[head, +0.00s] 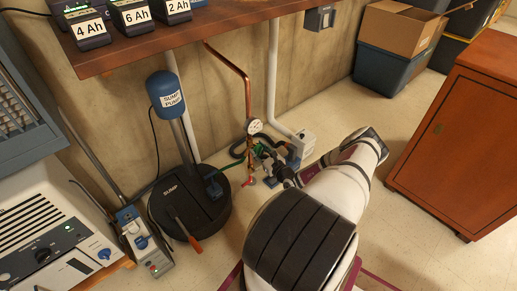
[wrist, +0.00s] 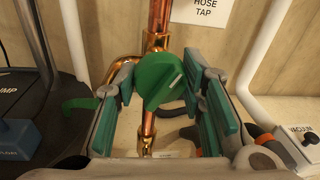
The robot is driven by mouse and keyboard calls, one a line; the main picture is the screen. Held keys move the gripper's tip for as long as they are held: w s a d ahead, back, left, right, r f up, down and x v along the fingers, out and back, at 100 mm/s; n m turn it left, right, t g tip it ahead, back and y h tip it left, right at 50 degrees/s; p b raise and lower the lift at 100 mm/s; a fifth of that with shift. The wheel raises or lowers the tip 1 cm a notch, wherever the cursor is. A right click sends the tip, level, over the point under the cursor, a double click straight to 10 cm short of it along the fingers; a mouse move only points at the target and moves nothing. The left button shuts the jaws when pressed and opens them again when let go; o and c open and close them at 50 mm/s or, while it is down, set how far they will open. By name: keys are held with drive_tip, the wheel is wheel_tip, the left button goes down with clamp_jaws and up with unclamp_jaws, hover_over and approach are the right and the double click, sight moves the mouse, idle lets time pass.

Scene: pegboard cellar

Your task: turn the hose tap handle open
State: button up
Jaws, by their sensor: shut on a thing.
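The green hose tap handle (wrist: 160,80) is on a vertical copper pipe (wrist: 159,18), below a white "HOSE TAP" label (wrist: 204,12) in the wrist view. A pale pointer line on its face slants up to the right. My gripper (wrist: 164,87) has its green-padded fingers on either side of the handle and is shut on it. In the head view my gripper (head: 264,153) is at the pipe, just below a round gauge (head: 254,126). My arm and gripper hide most of the handle there.
A black sump pit (head: 190,210) with a blue sump pump (head: 167,92) stands left of the pipe. A white pipe (head: 271,75) and vacuum unit (head: 303,143) stand close right. A shelf (head: 190,33) overhangs left. A wooden cabinet (head: 460,140) is at right.

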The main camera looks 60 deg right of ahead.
drive_tip(key=m+y, duration=0.1)
drive_tip(key=m, duration=0.4)
drive_tip(key=shift+m, duration=0.4)
drive_tip(key=m+y+b, duration=0.1)
drive_tip(key=m, duration=0.4)
drive_tip(key=shift+b, duration=0.3)
drive_tip(key=shift+m, duration=0.3)
drive_tip(key=o, duration=1.1)
drive_tip(key=shift+o, duration=0.2)
drive_tip(key=shift+s, duration=0.15)
drive_tip(key=v, duration=1.1)
drive_tip(key=shift+s+r, duration=0.25)
drive_tip(key=shift+s, duration=0.1)
drive_tip(key=shift+a, duration=0.1)
